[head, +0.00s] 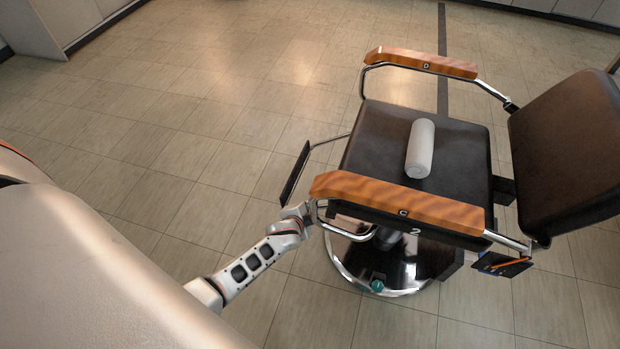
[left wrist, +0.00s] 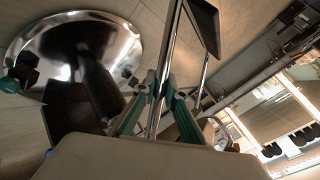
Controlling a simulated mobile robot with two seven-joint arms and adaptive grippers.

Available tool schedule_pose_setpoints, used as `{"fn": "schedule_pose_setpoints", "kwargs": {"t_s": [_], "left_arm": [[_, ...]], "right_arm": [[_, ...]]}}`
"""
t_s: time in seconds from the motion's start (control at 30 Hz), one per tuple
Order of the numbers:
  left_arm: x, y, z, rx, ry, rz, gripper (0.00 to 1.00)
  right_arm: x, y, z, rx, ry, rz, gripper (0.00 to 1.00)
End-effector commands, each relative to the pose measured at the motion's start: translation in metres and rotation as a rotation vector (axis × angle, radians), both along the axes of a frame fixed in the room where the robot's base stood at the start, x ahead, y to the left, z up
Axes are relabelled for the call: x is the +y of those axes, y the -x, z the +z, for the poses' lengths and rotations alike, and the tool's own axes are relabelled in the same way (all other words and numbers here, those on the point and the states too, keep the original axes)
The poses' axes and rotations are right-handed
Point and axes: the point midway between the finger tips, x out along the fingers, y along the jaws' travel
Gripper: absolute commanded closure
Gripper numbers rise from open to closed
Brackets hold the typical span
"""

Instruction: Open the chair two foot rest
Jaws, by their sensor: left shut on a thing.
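The barber chair marked 2 has a dark seat (head: 375,135) and a chrome round base (head: 345,265). Its foot rest (head: 296,172), a dark plate on thin metal bars, sticks out at the left front of the seat. In the left wrist view the foot rest plate (left wrist: 204,22) is at the top, with its bars running down from it. My left gripper (head: 308,211) is at the front of the chair, below the front end of the near armrest. In the wrist view its teal fingers (left wrist: 160,92) are shut on a foot rest bar. My right gripper is in neither view.
The near wooden armrest C (head: 400,203) is just right of my left gripper. The far armrest is D (head: 420,63). A white cylinder (head: 420,148) lies on the seat. The chrome base also shows in the wrist view (left wrist: 30,45). The tiled floor left of the chair is clear.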

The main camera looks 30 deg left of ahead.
Motion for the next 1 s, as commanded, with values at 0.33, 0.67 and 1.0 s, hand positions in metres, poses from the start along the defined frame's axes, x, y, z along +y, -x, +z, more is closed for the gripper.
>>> {"fn": "schedule_pose_setpoints", "kwargs": {"t_s": [0.33,0.67,1.0], "left_arm": [[0.003,0.001,-0.001,0.002,-0.004,0.002,0.71],[0.0,0.005,0.004,0.0,0.0,0.002,0.71],[-0.007,0.04,0.033,0.0,0.0,0.002,0.71]], "right_arm": [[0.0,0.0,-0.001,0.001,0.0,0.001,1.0],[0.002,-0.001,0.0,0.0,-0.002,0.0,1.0],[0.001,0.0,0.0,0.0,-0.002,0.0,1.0]]}}
